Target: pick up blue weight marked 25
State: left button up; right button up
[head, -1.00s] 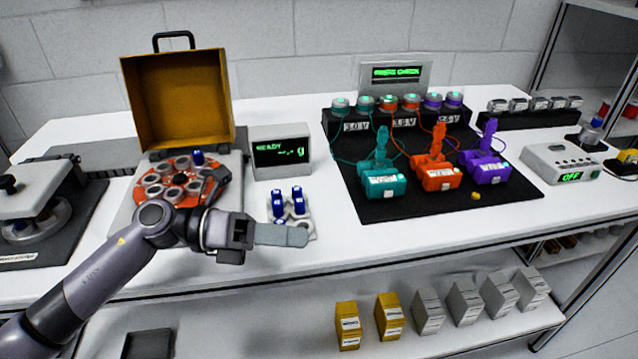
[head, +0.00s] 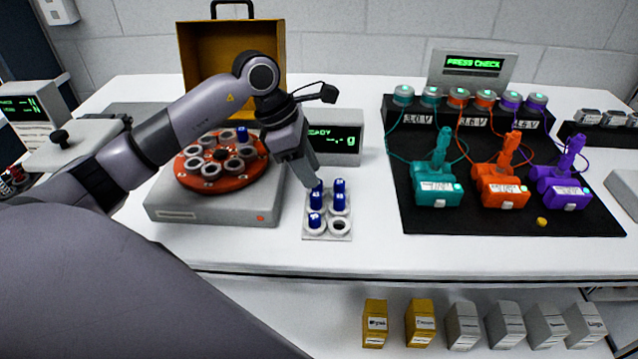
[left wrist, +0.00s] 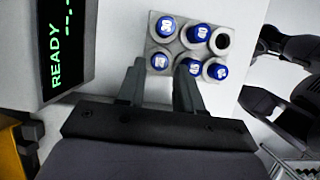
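A small white holder (head: 313,236) on the bench carries several blue weights in two rows; its front right hole is empty. The holder (left wrist: 151,42) also shows in the left wrist view. My left gripper (head: 310,184) points down at the holder's far left corner. In the left wrist view my left gripper (left wrist: 160,66) is open, its fingers on either side of the far left blue weight (left wrist: 160,62), which stands in its hole. I cannot tell whether they touch it. White marks show on the weights' tops, too small to read surely as 25.
A scale display (head: 347,137) stands behind the holder. A grey machine with an orange carousel (head: 197,181) is to its left. A black mat (head: 415,222) with coloured devices is to its right. Bare bench lies in front of the holder.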

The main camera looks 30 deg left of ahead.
aim_at(317, 189)
pick_arm(q)
jog(key=shift+x, duration=1.3)
grip_shut()
jog(key=shift+w+r, duration=0.1)
jog(key=shift+r, duration=0.05)
